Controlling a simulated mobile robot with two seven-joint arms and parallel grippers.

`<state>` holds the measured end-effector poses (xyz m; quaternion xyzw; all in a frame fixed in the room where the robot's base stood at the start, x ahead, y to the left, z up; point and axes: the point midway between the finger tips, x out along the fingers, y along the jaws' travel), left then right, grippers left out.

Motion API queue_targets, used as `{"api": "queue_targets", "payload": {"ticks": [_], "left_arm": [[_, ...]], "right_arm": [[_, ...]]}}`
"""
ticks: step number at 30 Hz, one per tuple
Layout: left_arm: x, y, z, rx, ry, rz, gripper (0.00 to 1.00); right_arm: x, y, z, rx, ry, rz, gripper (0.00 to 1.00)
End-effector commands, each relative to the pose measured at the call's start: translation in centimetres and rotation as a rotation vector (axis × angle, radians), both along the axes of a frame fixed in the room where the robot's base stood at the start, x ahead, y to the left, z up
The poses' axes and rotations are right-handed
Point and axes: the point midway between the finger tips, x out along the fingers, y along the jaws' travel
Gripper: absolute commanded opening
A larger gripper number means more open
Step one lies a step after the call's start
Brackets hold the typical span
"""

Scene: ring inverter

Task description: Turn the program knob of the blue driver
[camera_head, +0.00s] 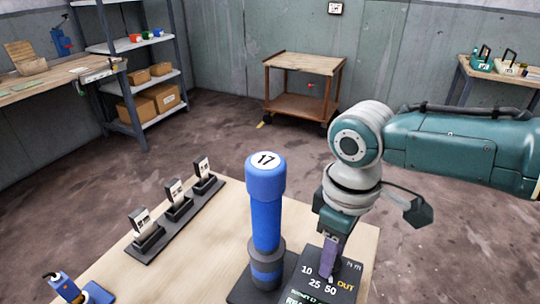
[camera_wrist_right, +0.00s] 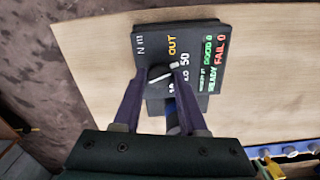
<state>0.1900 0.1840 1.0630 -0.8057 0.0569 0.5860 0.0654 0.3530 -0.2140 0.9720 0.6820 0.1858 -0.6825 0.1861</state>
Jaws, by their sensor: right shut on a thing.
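The blue driver (camera_head: 266,215), marked 17 on its white top, stands upright on a dark base on the table. Its black panel (camera_head: 345,283) beside it carries the marks 10, 25, 50 and OUT; the panel also shows in the right wrist view (camera_wrist_right: 205,45). The program knob (camera_wrist_right: 157,73) is dark with a pale pointer line and sits between the fingertips of my right gripper (camera_wrist_right: 161,73). My right gripper (camera_head: 328,274) reaches down onto the panel from above and is shut on the knob, hiding most of it. My left gripper is not in view.
Left of the driver, a dark rail (camera_head: 178,219) on the table (camera_head: 215,240) holds three small upright units. A small blue device (camera_head: 68,288) is at the table's front left corner. A shelf rack (camera_head: 140,70) and a cart (camera_head: 300,85) stand well behind.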

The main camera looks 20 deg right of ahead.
Motion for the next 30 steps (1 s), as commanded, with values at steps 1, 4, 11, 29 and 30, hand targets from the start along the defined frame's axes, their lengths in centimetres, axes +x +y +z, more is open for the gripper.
{"api": "queue_targets", "payload": {"ticks": [1, 4, 11, 29, 30], "left_arm": [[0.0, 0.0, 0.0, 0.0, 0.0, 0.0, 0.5], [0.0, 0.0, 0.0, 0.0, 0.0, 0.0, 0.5], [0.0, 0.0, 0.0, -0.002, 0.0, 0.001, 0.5], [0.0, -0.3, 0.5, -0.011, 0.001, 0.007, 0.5], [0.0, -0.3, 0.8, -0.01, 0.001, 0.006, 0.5]], "right_arm": [[0.1, 0.1, 0.1, 0.003, -0.002, -0.001, 0.0], [0.1, 0.1, 0.1, 0.003, -0.002, -0.001, 0.0], [0.1, 0.1, 0.1, 0.003, -0.002, 0.0, 0.47], [0.1, 0.0, 1.4, 0.001, -0.002, 0.0, 0.71], [0.1, 0.0, 2.1, 0.002, -0.003, 0.001, 0.71]]}}
